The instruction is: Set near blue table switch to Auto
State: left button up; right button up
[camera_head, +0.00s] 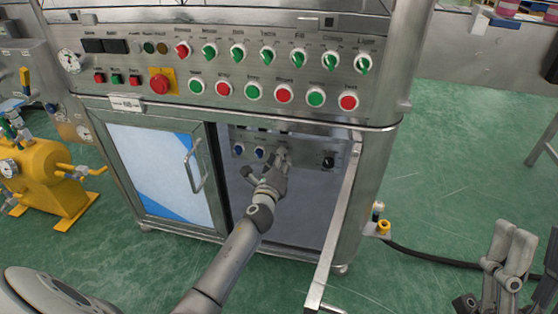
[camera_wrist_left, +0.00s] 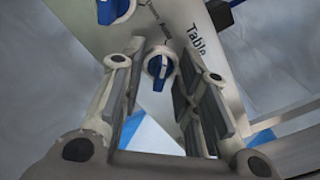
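A blue table switch (camera_wrist_left: 158,67) with a white surround is between the open fingers of my left gripper (camera_wrist_left: 160,90) in the left wrist view. No finger visibly touches it. Its handle stands nearly upright in the picture, leaning slightly. The word "Table" is printed beside it; smaller lettering is too small to read surely. Another blue switch (camera_wrist_left: 113,8) is at the top edge. In the head view my left gripper (camera_head: 268,163) is at the lower panel (camera_head: 305,153) inside the cabinet, hiding part of it. My right gripper (camera_head: 510,248) is at the lower right, away from the machine.
The cabinet's right door (camera_head: 338,220) stands open, edge toward me, right of my left arm. The left glass door (camera_head: 160,175) is shut. A black knob (camera_head: 328,162) is on the lower panel. The upper control panel (camera_head: 130,60) overhangs the opening.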

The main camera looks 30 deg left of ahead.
pick_arm(q)
jog(key=v, duration=1.2)
dwell(0.4)
